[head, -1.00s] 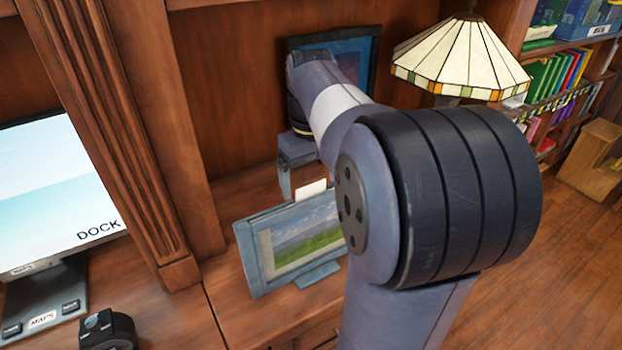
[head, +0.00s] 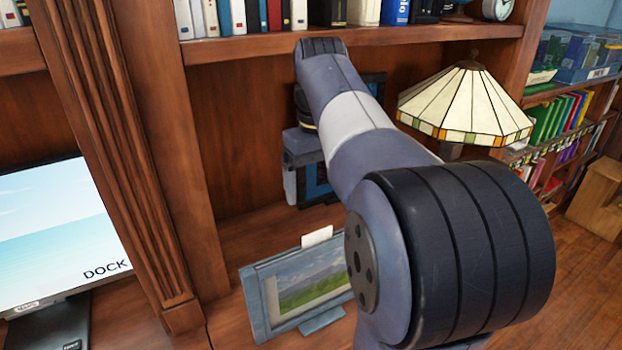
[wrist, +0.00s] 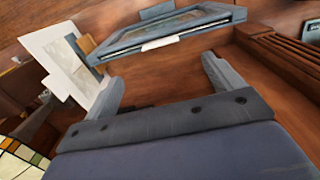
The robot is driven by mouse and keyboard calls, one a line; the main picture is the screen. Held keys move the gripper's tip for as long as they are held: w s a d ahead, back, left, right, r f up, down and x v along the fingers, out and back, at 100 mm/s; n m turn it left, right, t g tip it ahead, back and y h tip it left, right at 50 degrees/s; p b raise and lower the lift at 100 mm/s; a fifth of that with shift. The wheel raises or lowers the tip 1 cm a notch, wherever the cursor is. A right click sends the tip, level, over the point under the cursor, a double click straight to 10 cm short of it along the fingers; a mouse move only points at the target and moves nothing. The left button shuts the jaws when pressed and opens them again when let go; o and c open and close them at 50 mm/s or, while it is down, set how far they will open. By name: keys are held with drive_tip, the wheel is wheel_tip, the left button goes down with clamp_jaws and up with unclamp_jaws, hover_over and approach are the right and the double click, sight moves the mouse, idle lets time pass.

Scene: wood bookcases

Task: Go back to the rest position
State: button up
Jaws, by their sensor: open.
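My gripper is open and empty. Its two grey fingers stand apart in the wrist view (wrist: 165,82), with nothing between them. In the head view my gripper (head: 300,160) hangs in front of the shelf's back panel, partly hidden by my arm. Below it, a blue-grey framed landscape picture (head: 258,303) stands on the wooden desk, with a small white card (head: 317,236) at its top edge. The frame also shows at the top of the wrist view (wrist: 125,47), apart from the fingers. My arm hides the frame's right side.
A book shelf (head: 260,47) runs above my arm. A dark picture frame (head: 374,85) stands behind it. A stained-glass lamp (head: 465,100) is close to its right. A monitor (head: 55,230) stands at left past a wooden pillar (head: 125,150). Open floor (head: 585,270) lies at right.

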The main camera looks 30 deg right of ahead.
wheel_tip(320, 180, down, 10)
drive_tip(key=shift+r+b, duration=0.15)
drive_tip(key=shift+b, duration=0.35)
idle(0.4)
drive_tip(key=shift+f+b, duration=0.35)
drive_tip(key=shift+f, duration=0.15)
wheel_tip(320, 180, up, 10)
drive_tip(key=p, duration=0.2)
wheel_tip(320, 180, down, 10)
drive_tip(key=shift+f+b, duration=0.25)
drive_tip(key=shift+b, duration=0.85)
wheel_tip(320, 180, up, 8)
drive_tip(key=p, duration=0.4)
drive_tip(key=shift+f, duration=0.2)
